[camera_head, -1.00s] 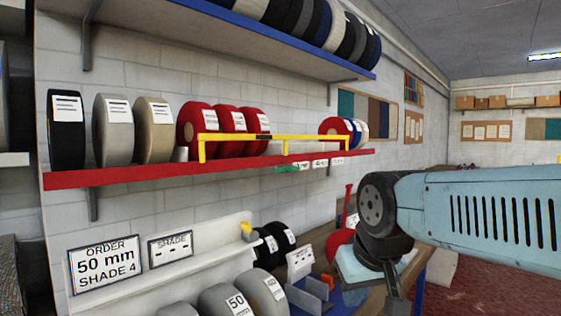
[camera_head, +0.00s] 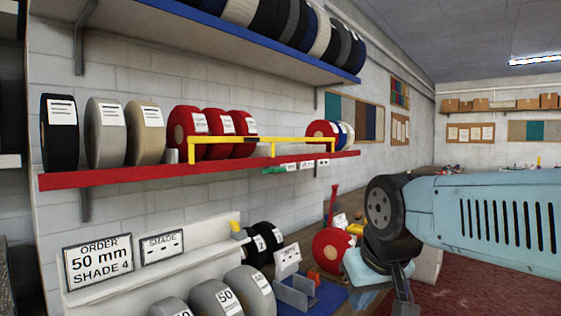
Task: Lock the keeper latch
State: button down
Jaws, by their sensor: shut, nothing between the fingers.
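A yellow keeper bar (camera_head: 250,140) runs along the front of the red shelf (camera_head: 120,176), in front of several red rolls (camera_head: 187,135). Its yellow posts stand on the shelf. A small green piece (camera_head: 274,169) sits at the shelf's front edge under the bar; I cannot tell whether it is part of the latch. No latch shows clearly enough to tell its state. My light blue arm comes in from the right, below and right of the bar and apart from it. I cannot make out my gripper's fingers.
Grey rolls (camera_head: 210,295) and a white ledge with an order sign (camera_head: 98,263) are at the lower left. A red roll (camera_head: 332,250) and a blue mat (camera_head: 331,298) lie on the bench by my arm. A blue shelf (camera_head: 250,43) with dark rolls hangs above.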

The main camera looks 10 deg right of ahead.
aim_at(278, 170)
jog(key=z, duration=0.05)
jog(key=i, duration=0.9)
jog(key=u, duration=0.1)
